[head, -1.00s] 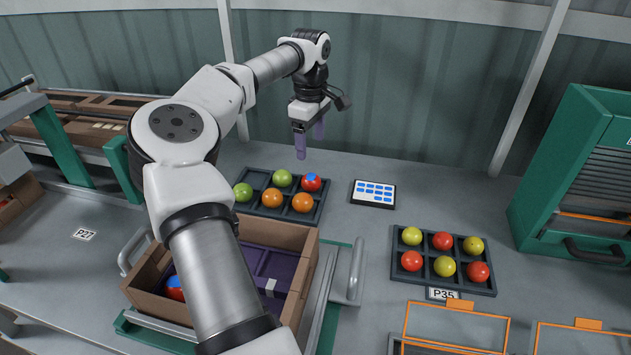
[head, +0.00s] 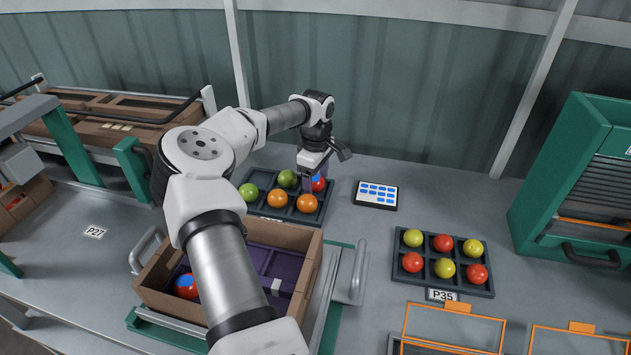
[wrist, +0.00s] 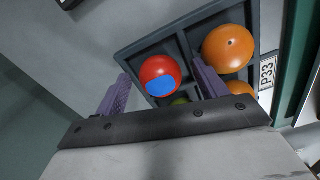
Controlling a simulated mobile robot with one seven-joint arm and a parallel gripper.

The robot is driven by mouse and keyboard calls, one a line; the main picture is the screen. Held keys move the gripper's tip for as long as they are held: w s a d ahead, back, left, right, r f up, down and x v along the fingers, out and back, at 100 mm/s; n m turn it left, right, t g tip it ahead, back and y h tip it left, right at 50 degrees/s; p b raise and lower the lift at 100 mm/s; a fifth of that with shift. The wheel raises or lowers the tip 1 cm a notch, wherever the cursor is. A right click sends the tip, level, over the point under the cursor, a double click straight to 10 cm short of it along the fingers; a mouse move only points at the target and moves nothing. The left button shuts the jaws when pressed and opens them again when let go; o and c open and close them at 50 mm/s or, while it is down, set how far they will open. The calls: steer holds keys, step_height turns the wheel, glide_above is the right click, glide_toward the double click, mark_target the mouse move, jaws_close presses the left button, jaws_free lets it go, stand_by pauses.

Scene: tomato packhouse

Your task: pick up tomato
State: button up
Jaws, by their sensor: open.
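A red tomato with a blue patch (head: 318,184) sits in the back right compartment of the left dark tray (head: 322,213). It also shows in the wrist view (wrist: 158,76), between the two purple fingers. My gripper (wrist: 160,88) is open, with one finger on each side of this tomato. In the head view my gripper (head: 312,180) is low over the tray and partly hides the tomato. I cannot tell whether the fingers touch it. Orange tomatoes (head: 307,203) and green tomatoes (head: 249,192) fill other compartments of the tray.
A cardboard box (head: 313,258) with a purple divided insert holds another blue-patched red tomato (head: 186,286). A tablet (head: 376,195) lies right of the tray. A second tray (head: 396,262) holds red and yellow tomatoes. A green cabinet (head: 575,150) stands at right.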

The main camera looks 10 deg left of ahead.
steer(key=c, duration=0.8)
steer(key=shift+r, duration=0.1)
